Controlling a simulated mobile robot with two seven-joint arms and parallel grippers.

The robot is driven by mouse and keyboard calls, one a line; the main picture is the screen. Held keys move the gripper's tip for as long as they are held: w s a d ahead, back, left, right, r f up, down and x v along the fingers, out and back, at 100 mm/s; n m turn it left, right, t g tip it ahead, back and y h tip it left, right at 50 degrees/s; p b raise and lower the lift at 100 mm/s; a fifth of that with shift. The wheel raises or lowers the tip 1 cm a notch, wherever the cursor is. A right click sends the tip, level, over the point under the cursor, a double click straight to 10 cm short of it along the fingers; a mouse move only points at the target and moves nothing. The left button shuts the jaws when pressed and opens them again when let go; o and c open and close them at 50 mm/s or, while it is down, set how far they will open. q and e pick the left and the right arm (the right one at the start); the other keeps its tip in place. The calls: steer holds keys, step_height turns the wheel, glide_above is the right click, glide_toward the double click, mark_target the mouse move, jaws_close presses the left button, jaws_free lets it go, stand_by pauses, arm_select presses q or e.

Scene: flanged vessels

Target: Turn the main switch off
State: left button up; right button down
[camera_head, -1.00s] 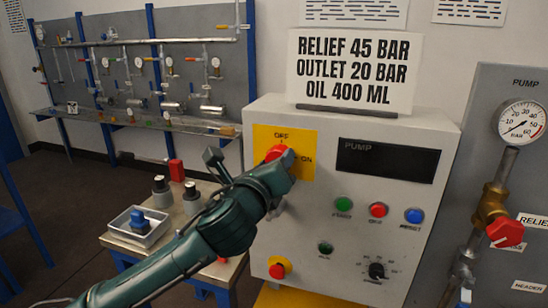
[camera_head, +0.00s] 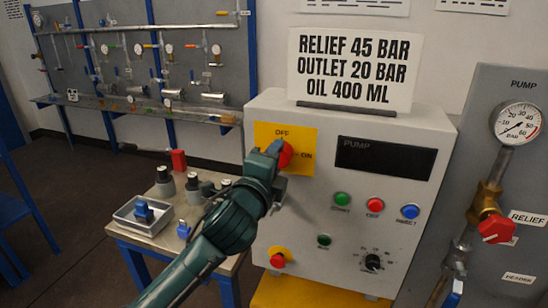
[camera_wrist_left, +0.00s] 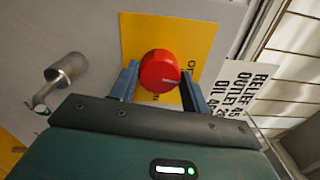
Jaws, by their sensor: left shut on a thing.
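The main switch is a red knob (camera_head: 286,154) on a yellow plate (camera_head: 301,168) marked OFF at the top and ON at the right, on the upper left of the grey control box. In the left wrist view the round red knob (camera_wrist_left: 160,70) sits between the two blue-grey fingers. My left gripper (camera_head: 277,152) is shut on this knob, coming from the left and front and hiding part of it and the plate. A white mark shows on the knob in the wrist view, but which label it points to is unclear. My right gripper is not in view.
The box has a dark PUMP display (camera_head: 385,159), green, red and blue buttons, a small black dial (camera_head: 372,262) and a red stop button (camera_head: 278,260). A side table (camera_head: 150,240) with a tray stands left. A gauge and red-handled valve (camera_head: 495,228) are at right.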

arm_select(q)
steer(key=shift+n, duration=0.6)
steer(key=o, duration=1)
steer(key=shift+s, duration=0.1)
steer(key=b+v, duration=0.1)
steer(key=v, duration=1.2)
steer(key=shift+b, duration=0.4)
